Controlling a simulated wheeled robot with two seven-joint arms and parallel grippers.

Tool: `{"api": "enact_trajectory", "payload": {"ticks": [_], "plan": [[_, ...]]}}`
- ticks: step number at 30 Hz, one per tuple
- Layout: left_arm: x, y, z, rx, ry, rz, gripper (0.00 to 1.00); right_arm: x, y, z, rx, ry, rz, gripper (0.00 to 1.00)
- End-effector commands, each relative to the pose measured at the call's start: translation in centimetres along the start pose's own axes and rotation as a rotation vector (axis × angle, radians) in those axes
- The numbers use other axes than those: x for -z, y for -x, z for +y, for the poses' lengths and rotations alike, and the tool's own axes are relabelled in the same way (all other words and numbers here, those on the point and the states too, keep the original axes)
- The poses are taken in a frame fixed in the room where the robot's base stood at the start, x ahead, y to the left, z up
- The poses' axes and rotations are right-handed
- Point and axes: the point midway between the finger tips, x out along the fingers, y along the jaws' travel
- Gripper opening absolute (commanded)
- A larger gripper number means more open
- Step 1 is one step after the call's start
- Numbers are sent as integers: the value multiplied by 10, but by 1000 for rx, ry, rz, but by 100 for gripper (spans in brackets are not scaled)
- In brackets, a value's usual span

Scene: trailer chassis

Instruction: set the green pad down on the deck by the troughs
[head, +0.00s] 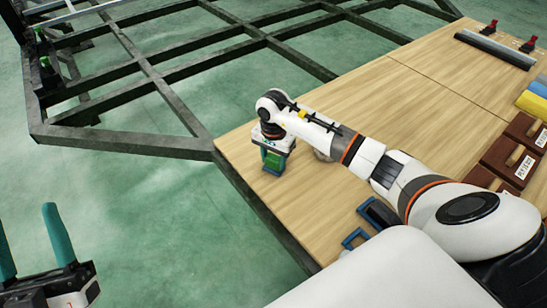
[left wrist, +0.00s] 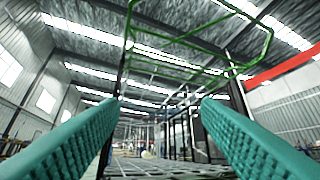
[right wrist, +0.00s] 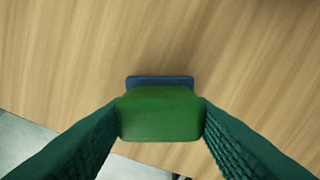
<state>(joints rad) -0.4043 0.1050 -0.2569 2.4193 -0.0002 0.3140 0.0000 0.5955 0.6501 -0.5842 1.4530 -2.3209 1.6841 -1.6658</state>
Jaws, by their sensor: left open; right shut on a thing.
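The green pad (right wrist: 160,114) is between the fingers of my right gripper (right wrist: 160,120), with a blue plate (right wrist: 160,80) at its far side. In the head view the right gripper (head: 272,158) points down over the wooden deck (head: 370,90), near its left edge. The pad is low over the deck; I cannot tell whether it touches. My left gripper (head: 32,235) is open and empty, off the deck at the lower left; its two teal fingers are wide apart in the left wrist view (left wrist: 160,130). I cannot tell surely which items are the troughs.
Brown labelled boxes (head: 510,157) lie along the deck's right side. A long grey channel-like piece (head: 495,50) and red-and-black clamps (head: 489,28) are at the far right. Blue pieces (head: 355,238) lie near the front edge. A dark metal frame (head: 120,140) stands left of the deck.

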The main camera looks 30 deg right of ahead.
Motion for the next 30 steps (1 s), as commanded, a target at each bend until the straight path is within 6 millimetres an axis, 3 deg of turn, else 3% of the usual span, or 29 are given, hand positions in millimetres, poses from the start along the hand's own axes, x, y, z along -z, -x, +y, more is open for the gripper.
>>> {"api": "enact_trajectory", "payload": {"ticks": [1,5,16,23,30], "plan": [[-1,0,0,0,0,-8,58,0,0,0,0,0,0,50],[-1,0,0,0,0,-7,58,0,0,0,0,0,0,69],[1,-2,0,0,0,15,58,0,2,0,-1,0,0,69],[34,2,5,-10,-9,241,58,-1,32,0,-1,1,-2,69],[74,21,12,-26,-21,548,58,-1,73,0,-1,0,-3,69]]}}
